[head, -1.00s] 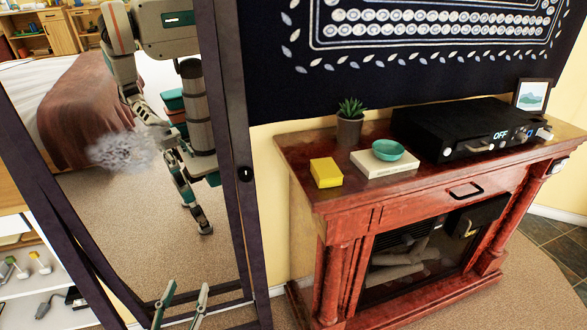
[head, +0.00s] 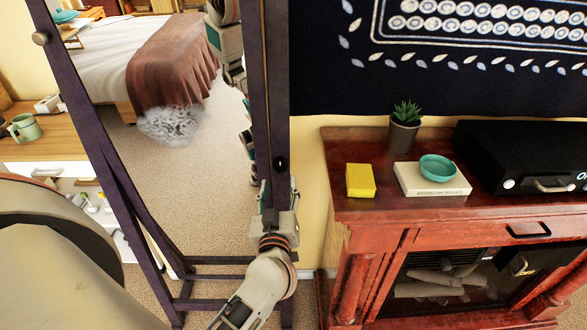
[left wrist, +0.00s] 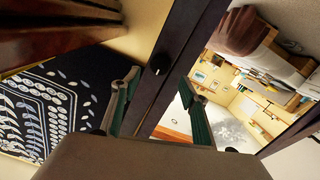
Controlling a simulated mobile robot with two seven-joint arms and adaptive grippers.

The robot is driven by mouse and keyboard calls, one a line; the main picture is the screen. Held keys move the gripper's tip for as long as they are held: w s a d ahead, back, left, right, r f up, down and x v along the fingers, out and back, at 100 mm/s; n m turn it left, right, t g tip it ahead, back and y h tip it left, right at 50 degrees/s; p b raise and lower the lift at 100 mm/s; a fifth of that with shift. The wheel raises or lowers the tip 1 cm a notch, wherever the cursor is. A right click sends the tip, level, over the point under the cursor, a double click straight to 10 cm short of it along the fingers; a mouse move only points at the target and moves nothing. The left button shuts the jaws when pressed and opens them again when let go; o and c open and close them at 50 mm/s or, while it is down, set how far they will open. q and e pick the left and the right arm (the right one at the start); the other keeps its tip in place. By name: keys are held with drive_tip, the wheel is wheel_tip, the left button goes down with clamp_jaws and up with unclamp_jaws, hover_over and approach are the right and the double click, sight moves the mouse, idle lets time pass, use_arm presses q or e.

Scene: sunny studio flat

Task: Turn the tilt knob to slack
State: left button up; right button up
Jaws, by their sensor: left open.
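The tilt knob (head: 281,163) is a small round black knob with a pale mark, on the dark right post of a standing mirror (head: 256,100). It also shows as a dark round knob in the left wrist view (left wrist: 158,67). My left gripper (head: 278,193) is just below the knob in the head view, its fingers mostly hidden by its own body. In the left wrist view its two green fingers (left wrist: 160,78) are spread apart, with the knob between their tips in the picture. I see no clear contact. My right gripper is not in view.
A red fireplace cabinet (head: 440,215) stands close on the right, bearing a yellow box (head: 360,180), a book (head: 425,184) with a teal bowl (head: 438,168), a plant (head: 404,130) and a black device (head: 530,150). A dark patterned cloth (head: 400,85) hangs behind.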

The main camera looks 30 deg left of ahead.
sight(280, 167)
use_arm(q)
drive_tip(key=x, duration=0.6)
drive_tip(key=shift+w+a, duration=0.25)
drive_tip(key=shift+w, duration=0.05)
drive_tip(key=c, duration=1.1)
